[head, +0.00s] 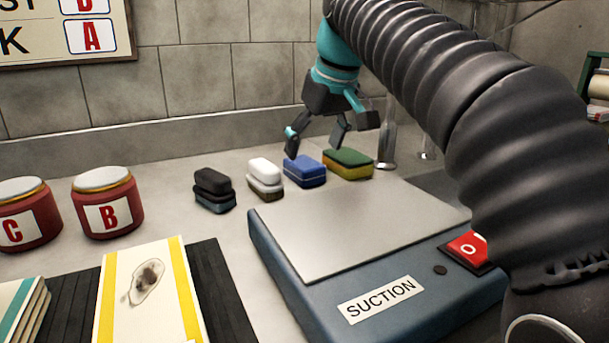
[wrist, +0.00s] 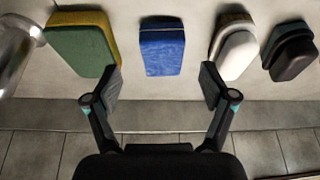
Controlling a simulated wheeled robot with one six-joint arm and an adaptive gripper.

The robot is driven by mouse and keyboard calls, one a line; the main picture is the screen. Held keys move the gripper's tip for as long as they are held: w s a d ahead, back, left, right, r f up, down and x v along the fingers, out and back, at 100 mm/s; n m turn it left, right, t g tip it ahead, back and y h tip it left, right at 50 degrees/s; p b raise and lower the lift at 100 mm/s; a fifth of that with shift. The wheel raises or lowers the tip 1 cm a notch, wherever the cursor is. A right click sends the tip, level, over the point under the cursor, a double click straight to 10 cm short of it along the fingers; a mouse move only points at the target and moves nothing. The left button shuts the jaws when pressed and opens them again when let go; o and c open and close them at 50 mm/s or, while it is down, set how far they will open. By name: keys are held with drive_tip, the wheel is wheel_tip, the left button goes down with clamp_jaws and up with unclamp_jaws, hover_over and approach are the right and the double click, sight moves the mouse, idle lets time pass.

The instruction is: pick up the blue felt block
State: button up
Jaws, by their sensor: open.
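The blue felt block (head: 305,171) stands on the counter in a row of blocks, between the white block and the green one. In the wrist view the blue felt block (wrist: 161,48) lies ahead of the fingertips and between their lines. My gripper (head: 320,140) is open and empty, just above and behind the blue block in the head view. In the wrist view both fingers of my gripper (wrist: 160,88) are spread wide, apart from the block.
The green-and-yellow block (head: 348,163) and white block (head: 265,176) stand close on either side; a black block (head: 213,189) is farther left. A metal cylinder (head: 387,145) stands right of the green block. The suction box (head: 370,260) is in front.

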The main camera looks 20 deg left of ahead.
sight(306, 163)
drive_tip(key=shift+a+b+x, duration=0.15)
drive_tip(key=shift+b+x, duration=0.2)
drive_tip(key=shift+x, duration=1)
drive_tip(key=shift+a+b+x, duration=0.15)
drive_tip(key=shift+b+x, duration=0.15)
drive_tip(key=shift+x, duration=1.05)
drive_tip(key=shift+r, duration=0.15)
drive_tip(key=c, duration=1.2)
